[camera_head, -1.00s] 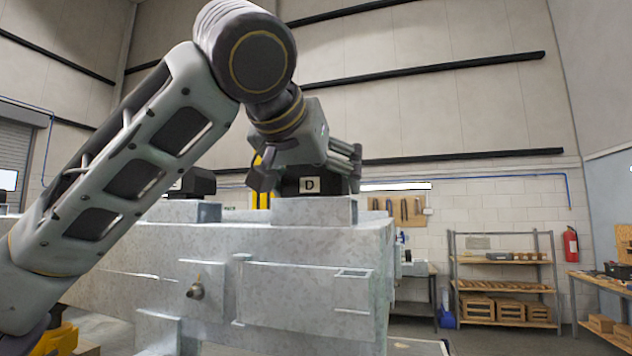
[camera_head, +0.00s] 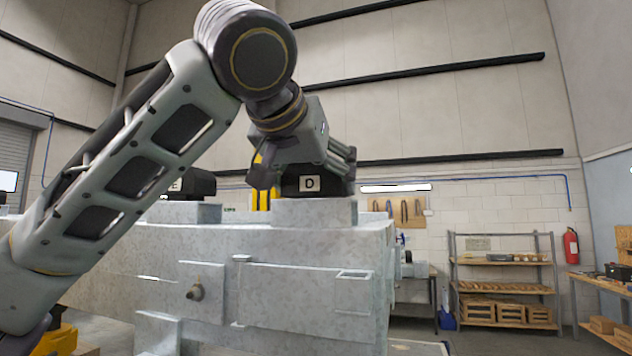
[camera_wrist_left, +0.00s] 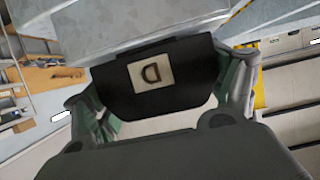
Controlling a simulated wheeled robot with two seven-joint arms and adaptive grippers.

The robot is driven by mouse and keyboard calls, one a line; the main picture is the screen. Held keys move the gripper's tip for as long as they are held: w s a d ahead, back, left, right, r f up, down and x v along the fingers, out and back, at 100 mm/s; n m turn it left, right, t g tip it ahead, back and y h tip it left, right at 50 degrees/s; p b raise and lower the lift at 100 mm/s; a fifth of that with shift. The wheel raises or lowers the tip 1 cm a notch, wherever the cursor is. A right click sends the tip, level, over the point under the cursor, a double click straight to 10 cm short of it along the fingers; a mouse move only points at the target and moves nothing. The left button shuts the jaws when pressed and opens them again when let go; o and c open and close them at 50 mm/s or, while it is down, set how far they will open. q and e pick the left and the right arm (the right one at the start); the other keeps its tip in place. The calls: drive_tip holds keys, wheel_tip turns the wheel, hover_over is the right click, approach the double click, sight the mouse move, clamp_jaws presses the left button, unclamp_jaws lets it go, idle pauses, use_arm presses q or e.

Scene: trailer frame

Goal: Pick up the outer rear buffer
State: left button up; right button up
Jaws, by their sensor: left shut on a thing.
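A black block with a white label "D" (camera_head: 333,185) sits at the top of a pale grey pad (camera_head: 313,213) on the metal frame, near its right end. My left gripper (camera_head: 306,178) reaches down over this block from above and is shut on it, one finger at each side. In the left wrist view the block (camera_wrist_left: 190,88) lies between the fingers with its label facing the camera. No gap shows between block and pad, but I cannot tell whether its weight still rests there. My right gripper is not in view.
A second black block labelled "E" (camera_head: 201,182) sits on another pad to the left, partly behind my arm. The grey metal frame (camera_head: 120,262) fills the lower middle. Shelves (camera_head: 505,259), a fire extinguisher (camera_head: 571,246) and a workbench (camera_head: 610,287) stand at the back right.

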use_arm(q)
wheel_tip(320, 180, up, 18)
drive_tip(key=shift+f, duration=0.15)
idle(1.1)
